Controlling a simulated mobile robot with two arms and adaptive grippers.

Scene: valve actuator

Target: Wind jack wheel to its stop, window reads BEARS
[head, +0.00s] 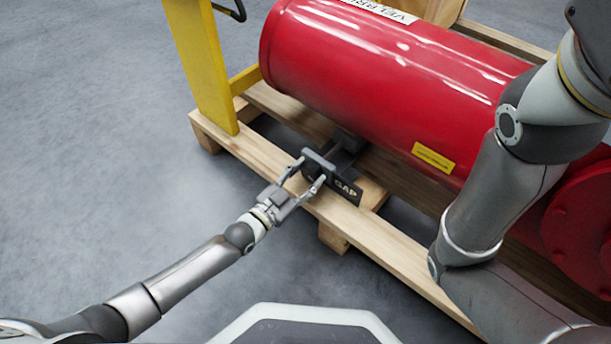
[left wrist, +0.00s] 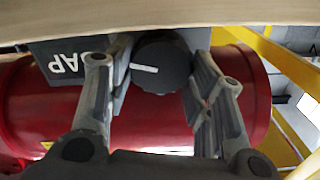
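The jack wheel (left wrist: 162,66) is a dark round knob with one white line that lies nearly level, pointing left and slightly up. Its grey window plate shows the letters AP in the left wrist view (left wrist: 66,64); in the head view the dark plate (head: 346,190) reads GAP. My left gripper (head: 306,176) is at the wheel, below the red cylinder. In the left wrist view its two fingers (left wrist: 161,75) stand on either side of the wheel and appear to press on its rim. My right arm crosses the right of the head view, its gripper out of frame.
The red cylinder (head: 390,75) lies over a wooden pallet (head: 385,241). A yellow post (head: 203,65) stands left of the wheel. A red flange (head: 580,225) is at the right. Grey floor (head: 90,140) is clear on the left.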

